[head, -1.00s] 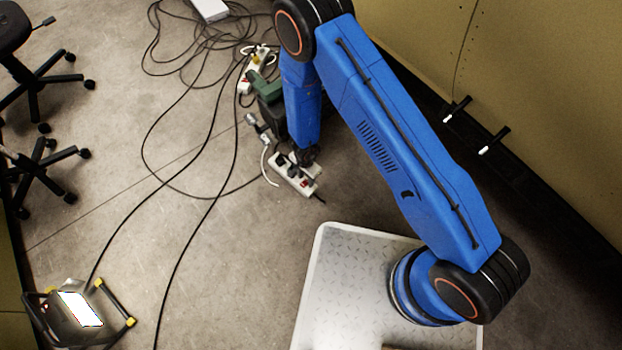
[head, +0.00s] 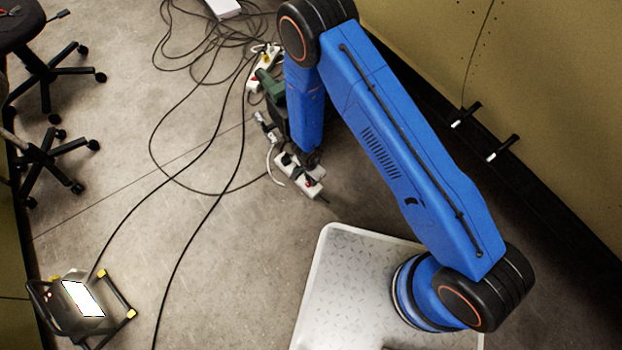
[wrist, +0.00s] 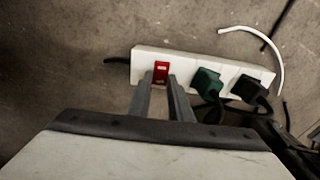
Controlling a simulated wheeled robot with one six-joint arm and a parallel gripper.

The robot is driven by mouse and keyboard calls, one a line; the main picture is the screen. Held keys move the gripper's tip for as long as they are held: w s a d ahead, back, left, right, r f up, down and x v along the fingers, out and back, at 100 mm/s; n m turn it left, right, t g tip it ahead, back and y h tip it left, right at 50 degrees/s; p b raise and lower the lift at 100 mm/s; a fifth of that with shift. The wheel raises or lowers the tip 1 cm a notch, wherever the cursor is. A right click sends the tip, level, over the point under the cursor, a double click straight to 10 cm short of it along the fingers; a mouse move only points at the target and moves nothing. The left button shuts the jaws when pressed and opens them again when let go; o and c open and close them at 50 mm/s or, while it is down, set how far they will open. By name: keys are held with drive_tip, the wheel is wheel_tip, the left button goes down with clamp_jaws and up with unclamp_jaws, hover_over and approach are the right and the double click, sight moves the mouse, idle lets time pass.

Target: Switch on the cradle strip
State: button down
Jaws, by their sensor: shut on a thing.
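A white power strip (head: 316,189) lies on the floor in the head view, just in front of my base. In the wrist view the strip (wrist: 202,68) runs across the top, with a red rocker switch (wrist: 161,72) near its left end. A green plug (wrist: 207,82) and a black plug (wrist: 248,89) sit in its sockets. My gripper (wrist: 163,88) reaches down to the strip, its two fingers on either side of the red switch and closed on it. I cannot tell whether the switch is lit. In the head view my gripper (head: 311,158) is partly hidden.
A second power strip (head: 263,66) lies farther back, among looping black cables (head: 197,37). A green and dark tool (head: 271,88) stands beside my forearm. A lit work lamp (head: 82,298) is at lower left, chairs (head: 48,75) at left. A yellowish panel (head: 540,90) bounds the right.

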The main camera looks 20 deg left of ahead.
drive_tip(key=shift+s+d+t, duration=0.1)
drive_tip(key=shift+s+t, duration=0.1)
drive_tip(key=shift+t, duration=0.1)
drive_tip(key=shift+s+t+h, duration=0.15)
drive_tip(key=shift+t+h, duration=0.35)
drive_tip(key=shift+t, duration=0.2)
drive_tip(key=c, duration=1.6)
unclamp_jaws()
drive_tip(key=shift+a, duration=0.2)
drive_tip(key=v, duration=1.7)
drive_tip(key=shift+s+a+r, duration=0.1)
drive_tip(key=shift+s+r, duration=0.05)
